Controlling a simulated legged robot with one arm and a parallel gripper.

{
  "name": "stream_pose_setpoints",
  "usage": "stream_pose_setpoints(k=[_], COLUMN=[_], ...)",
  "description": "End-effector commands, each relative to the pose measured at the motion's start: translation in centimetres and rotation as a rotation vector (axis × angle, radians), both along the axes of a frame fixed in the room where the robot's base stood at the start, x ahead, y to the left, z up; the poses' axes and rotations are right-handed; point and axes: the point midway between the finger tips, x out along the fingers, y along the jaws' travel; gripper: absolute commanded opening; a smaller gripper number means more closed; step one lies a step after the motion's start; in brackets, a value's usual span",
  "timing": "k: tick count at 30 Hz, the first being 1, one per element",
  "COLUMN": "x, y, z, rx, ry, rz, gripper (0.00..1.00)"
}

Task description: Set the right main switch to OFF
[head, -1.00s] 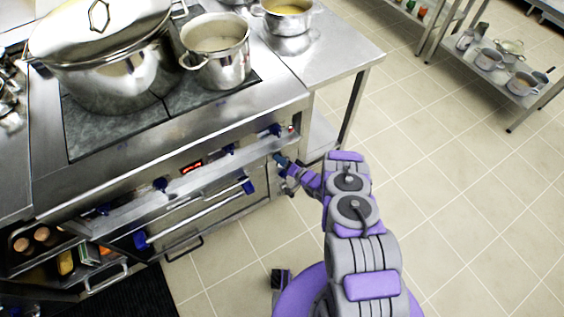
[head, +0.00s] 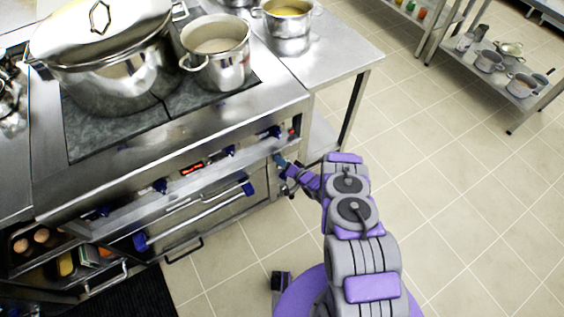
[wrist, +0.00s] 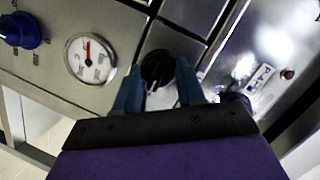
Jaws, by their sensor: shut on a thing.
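The right main switch appears to be the round black knob (wrist: 157,66) on the steel panel in the wrist view. My gripper (wrist: 158,80) has its two blue fingers on either side of this knob, shut on it. A pale mark shows at the knob's lower edge, but its setting label cannot be read. In the head view my gripper (head: 281,160) is at the right end of the stove's front, and the knob is hidden there.
A white dial gauge (wrist: 90,58) and a blue knob (wrist: 20,30) sit left of the switch. The stove carries a large lidded stockpot (head: 110,70) and a smaller pot (head: 216,60). An oven handle (head: 200,213) runs along the front. Tiled floor (head: 450,200) is clear at right.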

Motion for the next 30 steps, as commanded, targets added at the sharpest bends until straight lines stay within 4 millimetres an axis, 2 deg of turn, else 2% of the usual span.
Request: stream_pose_setpoints(k=[11, 30], x=[-0.20, -0.48], y=[-0.07, 0.29], z=[0.00, -0.13], rx=[-0.153, -0.653], ry=[-0.093, -0.429], rz=[-0.003, -0.001], gripper=[0.09, 0.09])
